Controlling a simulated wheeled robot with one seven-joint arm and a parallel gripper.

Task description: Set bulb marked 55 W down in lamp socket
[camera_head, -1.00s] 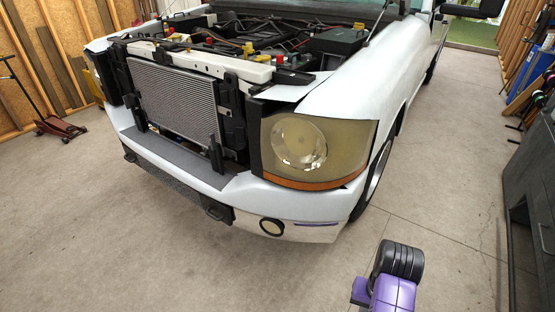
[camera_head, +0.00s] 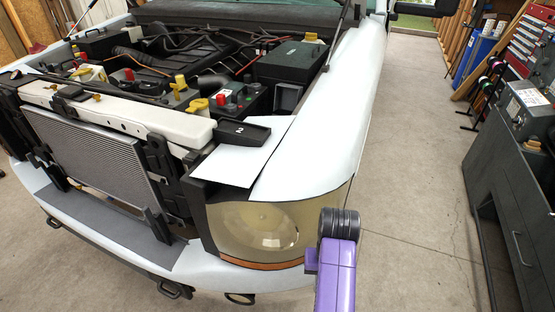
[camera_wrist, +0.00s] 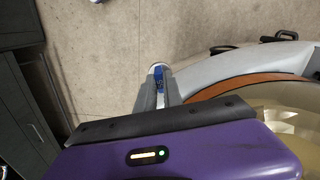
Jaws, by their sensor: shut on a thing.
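In the wrist view my gripper (camera_wrist: 158,90) has its grey fingers shut on a small blue thing (camera_wrist: 158,76), which I take to be the bulb; its marking is too small to read. It is held over bare floor, beside the truck's front corner and apart from it. The headlamp (camera_head: 262,230) is a yellowed lens with an orange strip below, at the truck's front corner; part of it also shows in the wrist view (camera_wrist: 285,112). I cannot make out the lamp socket. In the head view only my purple and black arm shows, right of the headlamp; the fingers are hidden.
The hood area is open, with a battery (camera_head: 292,62) and other engine parts. A dark cabinet (camera_head: 500,180) stands at the right. The floor (camera_head: 410,150) between truck and cabinet is clear.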

